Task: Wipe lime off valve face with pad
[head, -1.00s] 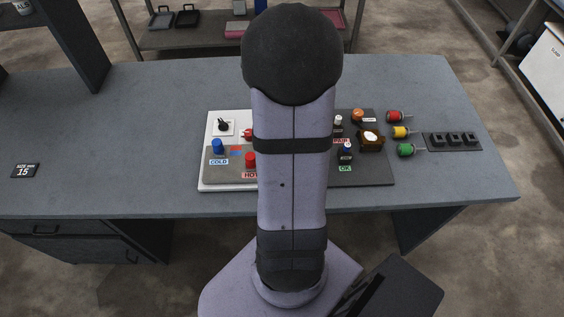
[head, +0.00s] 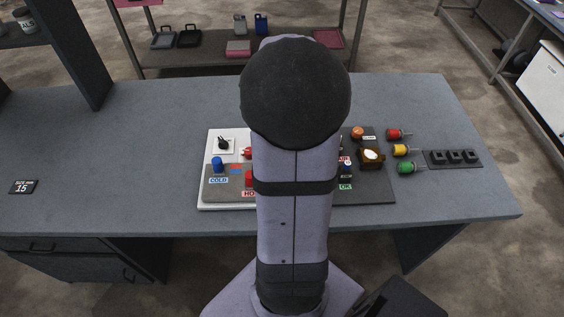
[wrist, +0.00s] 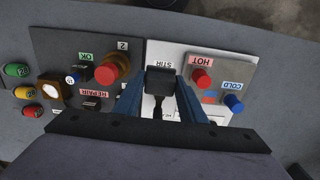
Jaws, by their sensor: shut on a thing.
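In the wrist view my gripper (wrist: 160,82) has a finger on each side of a small dark block (wrist: 160,78), which looks like the pad, and is shut on it. A thin dark stem extends from the block towards the palm. A brass-brown fitting with a whitish round face (wrist: 47,90) lies at the left, well clear of my fingers; it may be the limed valve face. In the head view the fitting (head: 371,156) sits on the dark panel's right part. My arm hides the gripper and block there.
A white board (head: 203,178) carries the blue COLD knob (head: 217,164), the red HOT knob (wrist: 201,78) and a black switch (head: 224,143). Red, yellow and green plugs (head: 405,150) lie right of the dark panel (head: 377,192). The table's left (head: 110,165) is mostly clear.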

